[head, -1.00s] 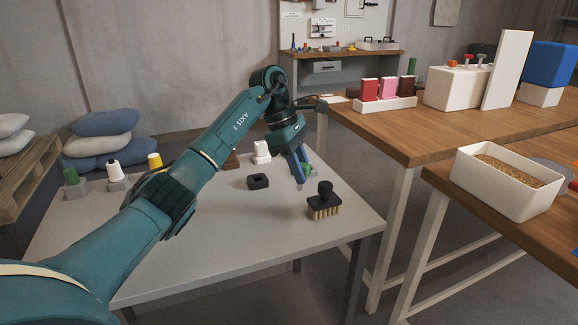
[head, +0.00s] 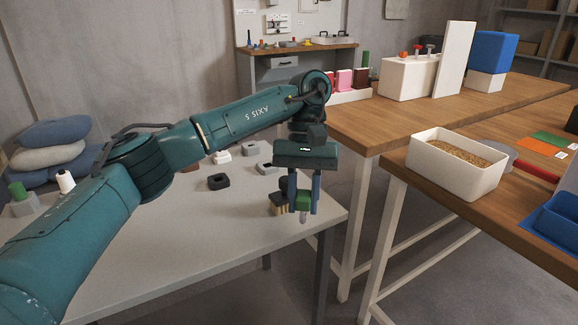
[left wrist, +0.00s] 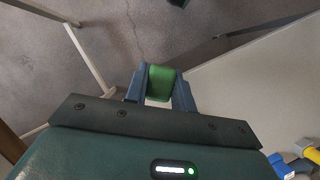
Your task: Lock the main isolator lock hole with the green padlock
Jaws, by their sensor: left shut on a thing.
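My left gripper (head: 303,206) is shut on the green padlock (head: 303,200) and points down near the right edge of the grey table. A pale tip shows below the padlock in the head view. In the left wrist view the green padlock (left wrist: 160,82) sits between the two blue fingers, with the floor and the table's edge beyond. I cannot make out the main isolator lock hole in these frames. My right gripper is not in view.
A brush (head: 278,204) stands on the grey table (head: 190,235) behind my left gripper. Dark and grey blocks (head: 218,182) lie farther back. Wooden benches to the right hold a white bin of grain (head: 440,178) and a white box with knobs (head: 408,78). Floor shows between the tables.

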